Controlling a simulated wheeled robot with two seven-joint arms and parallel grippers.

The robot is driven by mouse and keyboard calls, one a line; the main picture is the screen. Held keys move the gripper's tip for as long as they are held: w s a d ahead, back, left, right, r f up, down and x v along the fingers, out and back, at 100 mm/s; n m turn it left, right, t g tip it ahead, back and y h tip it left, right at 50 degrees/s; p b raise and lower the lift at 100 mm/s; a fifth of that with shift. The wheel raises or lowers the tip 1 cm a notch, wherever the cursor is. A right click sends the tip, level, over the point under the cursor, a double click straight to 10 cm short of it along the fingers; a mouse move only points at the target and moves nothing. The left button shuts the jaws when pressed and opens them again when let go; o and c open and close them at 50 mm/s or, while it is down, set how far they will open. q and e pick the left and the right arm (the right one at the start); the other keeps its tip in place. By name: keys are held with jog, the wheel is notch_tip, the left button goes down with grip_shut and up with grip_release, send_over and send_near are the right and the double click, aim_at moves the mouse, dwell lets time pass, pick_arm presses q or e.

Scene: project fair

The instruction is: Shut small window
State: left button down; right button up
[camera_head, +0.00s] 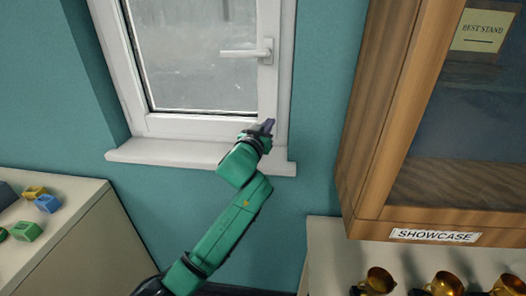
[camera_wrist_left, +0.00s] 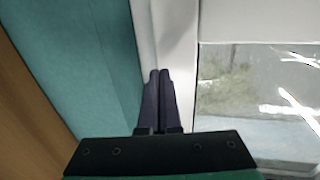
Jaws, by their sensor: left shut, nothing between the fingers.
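The small window (camera_head: 195,60) is white-framed, set in the teal wall, with a white handle (camera_head: 246,52) on the right side of its sash, lying level. The sash looks flush or nearly flush with its frame; I cannot tell whether a gap is left. My left gripper (camera_head: 268,127) is at the lower right corner of the window, just above the sill (camera_head: 190,154). In the left wrist view its dark fingers (camera_wrist_left: 158,95) are together and empty, in front of the white frame (camera_wrist_left: 176,50). I cannot tell whether they touch it. My right gripper is not in view.
A wooden showcase (camera_head: 365,130) hangs at the right, above a pale surface with golden cups (camera_head: 380,280). A pale cabinet (camera_head: 60,240) with several coloured blocks (camera_head: 35,192) stands at the left. The wall between window and showcase is clear.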

pick_arm(q)
jog(key=s+b, duration=0.3)
jog(key=s, duration=0.8)
jog(key=s+a+f+n+g+y, duration=0.1)
jog(key=s+a+f+g, duration=0.2)
jog(key=f, duration=0.4)
jog(key=s+a+f+g+y, duration=0.1)
jog(key=s+a+f, duration=0.2)
jog(key=a+f, duration=0.3)
jog(key=s+a+f+n+g+y, duration=0.1)
jog(key=s+a+f+g+y, duration=0.2)
jog(key=f, duration=0.5)
jog(key=s+a+f+g, duration=0.35)
jog(key=s+f, duration=0.25)
jog(key=s, duration=0.3)
jog(key=s+a+f+g, duration=0.3)
jog(key=s+a+f, duration=0.25)
jog(key=s, duration=0.45)
jog(key=s+f+g, duration=0.2)
jog(key=s+f, duration=0.1)
jog(key=f, duration=2.1)
jog(key=s+a+f+m, duration=0.1)
jog(key=s+a+f, duration=0.2)
jog(key=s+f, duration=1.1)
jog(key=shift+s+g, duration=0.35)
jog(key=shift+s, duration=0.9)
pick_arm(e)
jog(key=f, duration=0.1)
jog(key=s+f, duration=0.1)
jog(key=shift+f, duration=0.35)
